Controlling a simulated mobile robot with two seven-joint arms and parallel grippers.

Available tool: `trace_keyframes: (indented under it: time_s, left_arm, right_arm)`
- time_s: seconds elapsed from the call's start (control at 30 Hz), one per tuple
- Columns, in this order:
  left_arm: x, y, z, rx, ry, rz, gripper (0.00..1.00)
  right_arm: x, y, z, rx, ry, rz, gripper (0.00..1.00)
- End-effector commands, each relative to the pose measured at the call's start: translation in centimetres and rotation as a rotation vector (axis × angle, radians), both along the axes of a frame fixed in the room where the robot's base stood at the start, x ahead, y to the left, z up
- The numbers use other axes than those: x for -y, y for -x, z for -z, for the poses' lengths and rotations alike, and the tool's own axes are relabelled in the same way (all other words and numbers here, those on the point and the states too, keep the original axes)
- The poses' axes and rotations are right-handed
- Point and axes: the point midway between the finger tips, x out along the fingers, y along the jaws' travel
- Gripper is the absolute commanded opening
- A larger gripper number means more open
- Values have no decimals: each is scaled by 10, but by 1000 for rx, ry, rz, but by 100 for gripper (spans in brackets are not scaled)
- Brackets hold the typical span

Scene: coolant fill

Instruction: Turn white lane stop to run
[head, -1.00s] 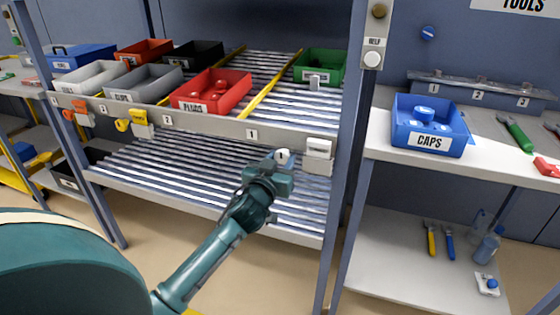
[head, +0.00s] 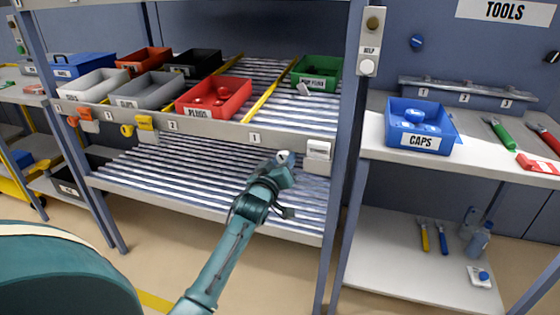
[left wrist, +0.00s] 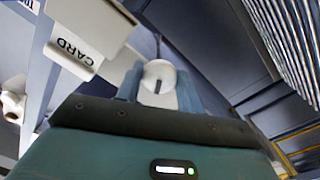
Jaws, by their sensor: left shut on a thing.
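The white lane stop's round knob (head: 283,157) sits at the front rail of lane 1, just left of the white card holder (head: 318,152). My left gripper (head: 281,166) is shut on this knob from the front. In the left wrist view the knob (left wrist: 158,80), with a dark slot in its face, lies between the two fingers (left wrist: 158,92). The card holder (left wrist: 88,35), marked CARD, is close beside the fingers there. A small pale piece (head: 303,88) stands tilted in lane 1 in front of the green bin (head: 317,73). My right gripper is not in view.
The red PLUGS bin (head: 214,98) stands behind the rail (head: 220,132), with grey, white and black bins to its left. A yellow lane stop (head: 143,125) and an orange one (head: 86,116) sit farther left. A rack post (head: 347,170) stands right of the gripper.

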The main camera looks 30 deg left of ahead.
Motion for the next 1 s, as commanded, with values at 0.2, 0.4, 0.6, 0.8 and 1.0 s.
trace_keyframes:
  time_s: [0.2, 0.4, 0.6, 0.8, 1.0]
  left_arm:
    - [0, 0, -2, 46, 203, 18, 0]
    - [0, 0, -2, 92, 386, 34, 0]
    - [0, 0, -1, 138, 568, 50, 0]
    - [0, 0, 0, 182, 739, 67, 0]
    - [0, 0, 0, 217, 878, 80, 0]
  right_arm:
    - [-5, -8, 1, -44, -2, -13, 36]
    - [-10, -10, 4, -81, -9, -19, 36]
    - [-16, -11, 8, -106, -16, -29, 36]
    - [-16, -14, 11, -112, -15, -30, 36]
    - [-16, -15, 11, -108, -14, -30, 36]
